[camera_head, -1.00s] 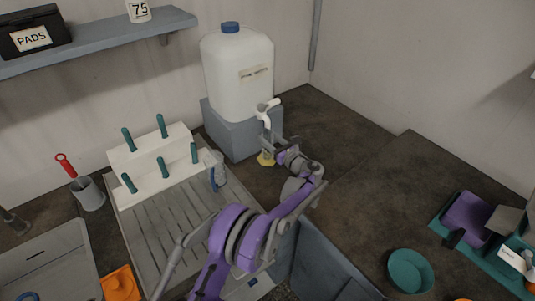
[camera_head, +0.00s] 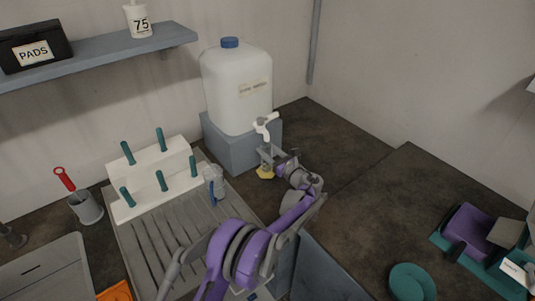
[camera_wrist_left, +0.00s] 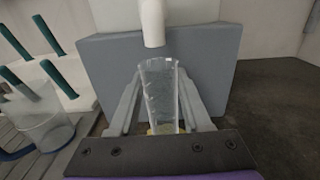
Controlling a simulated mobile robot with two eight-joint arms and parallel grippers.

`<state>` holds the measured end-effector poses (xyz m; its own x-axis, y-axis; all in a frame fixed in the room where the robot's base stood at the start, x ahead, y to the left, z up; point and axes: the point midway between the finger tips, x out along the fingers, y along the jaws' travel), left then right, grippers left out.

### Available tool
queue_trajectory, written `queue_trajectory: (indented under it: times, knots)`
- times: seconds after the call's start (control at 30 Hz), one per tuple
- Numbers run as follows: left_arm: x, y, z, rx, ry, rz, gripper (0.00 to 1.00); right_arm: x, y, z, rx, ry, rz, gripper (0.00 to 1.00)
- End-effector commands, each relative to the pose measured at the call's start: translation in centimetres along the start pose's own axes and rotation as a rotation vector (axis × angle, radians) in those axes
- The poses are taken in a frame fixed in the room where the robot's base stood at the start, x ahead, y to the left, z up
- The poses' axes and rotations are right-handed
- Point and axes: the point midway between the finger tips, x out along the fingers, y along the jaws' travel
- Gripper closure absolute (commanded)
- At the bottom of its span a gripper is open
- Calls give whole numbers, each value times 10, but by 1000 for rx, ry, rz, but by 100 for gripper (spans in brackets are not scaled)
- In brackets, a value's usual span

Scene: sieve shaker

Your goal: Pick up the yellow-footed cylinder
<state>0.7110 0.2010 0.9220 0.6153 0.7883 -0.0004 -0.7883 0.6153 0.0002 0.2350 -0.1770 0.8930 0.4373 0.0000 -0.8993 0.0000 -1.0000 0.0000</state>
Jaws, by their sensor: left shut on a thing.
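The yellow-footed cylinder is a clear, narrow vessel (camera_wrist_left: 160,92) standing upright between the fingers in the left wrist view. In the head view its yellow foot (camera_head: 265,172) shows on the dark counter in front of the grey block, and the arm partly hides the rest. My left gripper (camera_head: 267,157) is shut on the cylinder, with one finger on each side of it. In the left wrist view the gripper (camera_wrist_left: 160,105) has the white spout (camera_wrist_left: 152,22) just above the cylinder's mouth. My right gripper is not in view.
A white water container (camera_head: 237,90) with a tap (camera_head: 265,126) stands on a grey block (camera_head: 235,145). A clear jug with a blue handle (camera_head: 213,184) stands left, near the white peg rack (camera_head: 150,173). A teal bowl (camera_head: 411,282) lies right. The counter right of the block is clear.

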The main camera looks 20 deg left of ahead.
Motion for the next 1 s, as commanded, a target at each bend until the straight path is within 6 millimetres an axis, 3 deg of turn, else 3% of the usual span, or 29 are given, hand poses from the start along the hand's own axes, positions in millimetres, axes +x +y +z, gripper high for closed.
queue_trajectory:
  times: [0.13,0.27,0.83,1.0]
  knots:
    - [0,0,8,0,-1,0,100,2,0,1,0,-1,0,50]
    - [-12,0,7,0,0,-2,100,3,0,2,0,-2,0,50]
    - [-80,0,7,0,0,-2,100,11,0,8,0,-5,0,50]
    - [-80,0,26,0,-1,0,100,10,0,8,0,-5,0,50]
